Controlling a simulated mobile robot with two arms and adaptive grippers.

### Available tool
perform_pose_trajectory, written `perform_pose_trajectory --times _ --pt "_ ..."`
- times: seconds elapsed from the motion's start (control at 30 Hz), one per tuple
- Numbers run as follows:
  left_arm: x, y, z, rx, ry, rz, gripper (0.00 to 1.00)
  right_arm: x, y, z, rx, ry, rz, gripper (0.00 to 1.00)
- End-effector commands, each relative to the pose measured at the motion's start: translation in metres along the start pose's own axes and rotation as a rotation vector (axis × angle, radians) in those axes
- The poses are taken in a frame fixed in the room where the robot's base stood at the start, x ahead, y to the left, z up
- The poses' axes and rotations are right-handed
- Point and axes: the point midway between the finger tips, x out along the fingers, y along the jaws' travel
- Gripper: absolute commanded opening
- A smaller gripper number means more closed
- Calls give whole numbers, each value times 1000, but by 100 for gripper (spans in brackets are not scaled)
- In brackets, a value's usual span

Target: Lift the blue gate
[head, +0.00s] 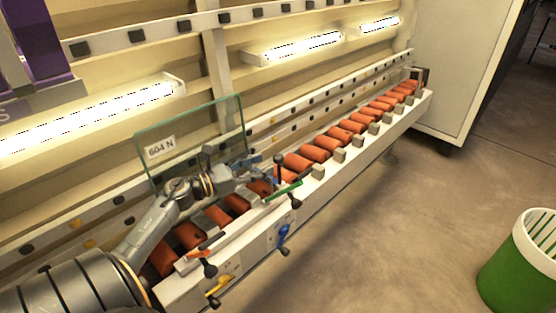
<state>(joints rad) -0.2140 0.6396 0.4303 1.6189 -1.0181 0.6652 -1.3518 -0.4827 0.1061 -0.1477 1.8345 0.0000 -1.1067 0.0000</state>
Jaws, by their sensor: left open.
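A blue lever (283,233) with a dark knob sits on the front face of the white roller conveyor (250,247). No part is plainly marked as the blue gate; small blue pieces show close to my left gripper, partly hidden by it. My left gripper (262,170) is open above the orange rollers (299,162), beside a green bar (284,192) with dark-knobbed levers. I cannot tell whether its fingers touch anything. My right gripper is out of view.
A clear glass panel (194,128) labelled 604 N stands upright behind my left arm. Yellow (218,286) and red (203,251) levers sit at the near end of the conveyor. A green and white bin (512,267) stands at right; the floor between is clear.

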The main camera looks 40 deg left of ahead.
Motion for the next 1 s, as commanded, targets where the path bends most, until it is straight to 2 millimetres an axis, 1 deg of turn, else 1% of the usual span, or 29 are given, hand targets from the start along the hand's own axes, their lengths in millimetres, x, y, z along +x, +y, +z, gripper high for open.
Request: perform_pose_trajectory --times 0.03,0.1,0.2,0.3,0.5,0.77,0.8,0.97,1.0 --pt "13 1 7 7 -7 -1 52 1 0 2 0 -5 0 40" --pt "25 1 7 5 -7 -1 52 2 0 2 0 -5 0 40" --pt "41 0 7 6 -5 0 52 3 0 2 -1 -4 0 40" --pt "51 1 6 5 -5 0 52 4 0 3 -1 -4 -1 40" --pt "61 1 5 5 -3 1 52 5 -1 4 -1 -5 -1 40" --pt "62 1 5 5 -3 1 52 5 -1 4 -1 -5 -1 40" --pt "62 1 5 5 -3 1 44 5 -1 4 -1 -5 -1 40" --pt "62 1 5 5 -3 1 11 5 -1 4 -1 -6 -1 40" --pt "62 1 5 5 -3 1 3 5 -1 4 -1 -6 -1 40"
